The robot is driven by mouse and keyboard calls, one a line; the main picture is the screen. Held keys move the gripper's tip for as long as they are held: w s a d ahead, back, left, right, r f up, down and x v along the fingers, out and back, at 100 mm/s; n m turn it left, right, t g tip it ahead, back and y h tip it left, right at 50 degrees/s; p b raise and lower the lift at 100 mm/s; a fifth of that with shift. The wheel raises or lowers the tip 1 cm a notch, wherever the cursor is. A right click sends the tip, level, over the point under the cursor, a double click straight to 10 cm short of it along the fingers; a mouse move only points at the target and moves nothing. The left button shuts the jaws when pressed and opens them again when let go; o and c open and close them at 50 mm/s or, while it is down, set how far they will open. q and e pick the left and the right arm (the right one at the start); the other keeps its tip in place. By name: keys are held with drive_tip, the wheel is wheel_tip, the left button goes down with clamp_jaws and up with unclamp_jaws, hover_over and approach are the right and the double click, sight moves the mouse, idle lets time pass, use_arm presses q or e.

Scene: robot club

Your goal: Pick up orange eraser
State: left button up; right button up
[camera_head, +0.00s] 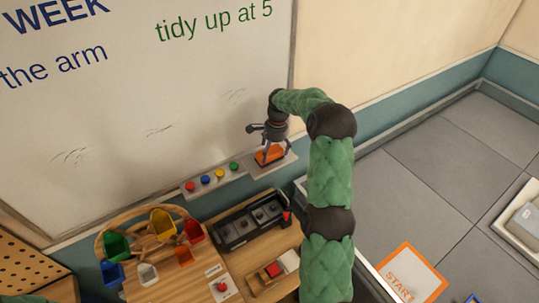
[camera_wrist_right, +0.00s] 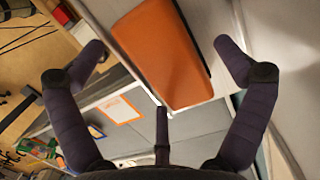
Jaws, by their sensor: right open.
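The orange eraser (camera_head: 269,155) lies on the right end of the ledge below the whiteboard in the head view. In the right wrist view the eraser (camera_wrist_right: 163,50) is a large orange block with a dark side, close ahead of the fingers. My right gripper (camera_head: 274,148) is at the eraser, coming from above. In the right wrist view my right gripper (camera_wrist_right: 165,75) is open, with its purple fingers spread left and right of the eraser and a third below. I cannot tell whether any finger touches it. My left gripper is not in view.
Several coloured magnets (camera_head: 219,173) sit on the ledge (camera_head: 242,168) left of the eraser. The whiteboard (camera_head: 140,110) is close behind the gripper. Open floor lies right.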

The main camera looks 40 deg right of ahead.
drive_tip(key=c, duration=1.2)
drive_tip(key=shift+c, duration=0.3)
drive_tip(key=shift+r, duration=0.45)
wheel_tip(320, 180, up, 2)
drive_tip(key=shift+r+b, duration=0.1)
drive_tip(key=shift+b, duration=0.25)
use_arm(q)
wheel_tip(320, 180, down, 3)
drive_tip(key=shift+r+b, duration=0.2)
drive_tip(key=shift+b, duration=0.8)
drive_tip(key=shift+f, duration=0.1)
use_arm(e)
drive_tip(key=s+a+r, duration=0.3)
drive_tip(key=s+r, duration=0.2)
drive_tip(key=s, duration=0.1)
drive_tip(key=s+a+r, duration=0.2)
drive_tip(key=s+r, duration=0.3)
drive_tip(key=s, duration=0.2)
drive_tip(key=shift+a, duration=0.4)
